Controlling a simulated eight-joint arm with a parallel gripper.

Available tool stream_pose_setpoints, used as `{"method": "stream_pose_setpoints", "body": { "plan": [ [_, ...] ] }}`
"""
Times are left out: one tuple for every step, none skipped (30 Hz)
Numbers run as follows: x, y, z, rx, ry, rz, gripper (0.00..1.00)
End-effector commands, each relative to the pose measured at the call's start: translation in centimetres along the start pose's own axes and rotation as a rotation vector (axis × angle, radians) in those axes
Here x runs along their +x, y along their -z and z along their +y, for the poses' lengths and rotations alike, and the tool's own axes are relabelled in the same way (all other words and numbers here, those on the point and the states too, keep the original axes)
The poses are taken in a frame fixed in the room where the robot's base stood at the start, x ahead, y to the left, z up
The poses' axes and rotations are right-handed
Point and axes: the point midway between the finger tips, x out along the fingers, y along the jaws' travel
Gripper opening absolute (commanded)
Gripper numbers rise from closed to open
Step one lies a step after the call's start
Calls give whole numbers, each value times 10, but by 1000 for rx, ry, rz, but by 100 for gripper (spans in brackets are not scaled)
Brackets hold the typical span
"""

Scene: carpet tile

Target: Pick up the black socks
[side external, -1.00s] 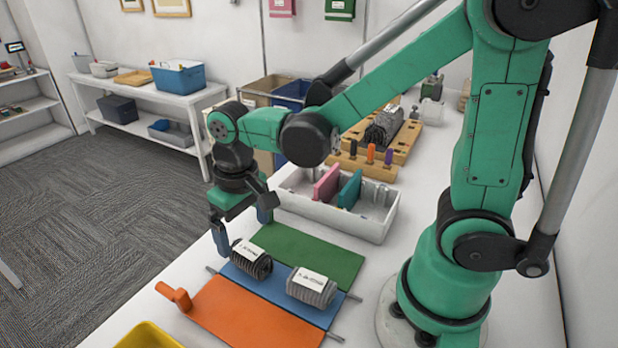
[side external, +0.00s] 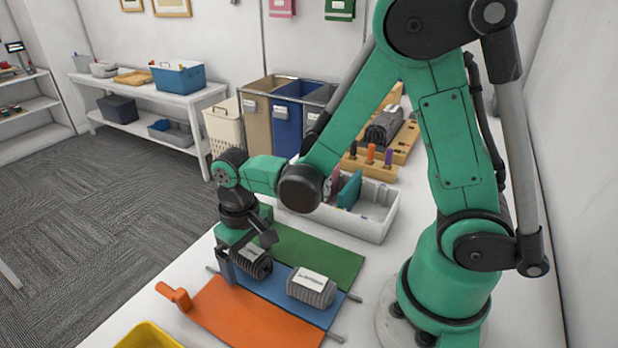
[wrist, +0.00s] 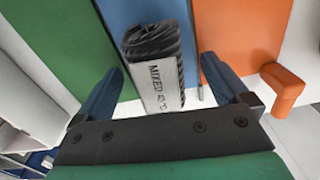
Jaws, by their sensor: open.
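The black socks (side external: 259,270) are a dark ribbed roll with a white label, lying on the blue panel of the folding board. In the wrist view the black socks (wrist: 150,42) lie between my two blue fingers, and the label reads "MIXED" with further small text. My gripper (side external: 247,257) is open and low around the socks, with its fingers on either side; it also shows in the wrist view (wrist: 162,66). Gaps show between the roll and both fingers. In the side view my gripper partly hides the socks.
A grey labelled roll (side external: 311,291) lies to the right on the same blue panel (side external: 270,296). An orange panel (side external: 240,318) with a handle and a green panel (side external: 320,257) flank it. A white divided bin (side external: 372,222) stands behind; a yellow tub (side external: 147,337) is in front.

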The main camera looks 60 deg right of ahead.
Motion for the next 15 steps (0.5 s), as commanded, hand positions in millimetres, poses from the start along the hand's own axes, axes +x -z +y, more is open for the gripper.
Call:
{"method": "stream_pose_setpoints", "body": {
  "plan": [
    [0, 0, 0, 0, 0, 0, 92],
    [0, 0, 0, 0, 0, 0, 83],
    [0, 0, 0, 0, 0, 0, 72],
    [0, 0, 0, 0, 0, 0, 63],
    [0, 0, 0, 0, 0, 0, 55],
    [0, 0, 0, 0, 0, 0, 44],
    [0, 0, 0, 0, 0, 0, 35],
    [0, 0, 0, 0, 0, 0, 27],
    [0, 0, 0, 0, 0, 0, 15],
    [0, 0, 0, 0, 0, 0, 7],
    [0, 0, 0, 0, 0, 0, 5],
    [0, 0, 0, 0, 0, 0, 5],
    [0, 0, 0, 0, 0, 0, 5],
    [0, 0, 0, 0, 0, 0, 5],
    [0, 0, 0, 0, 0, 0, 5]
  ]
}}
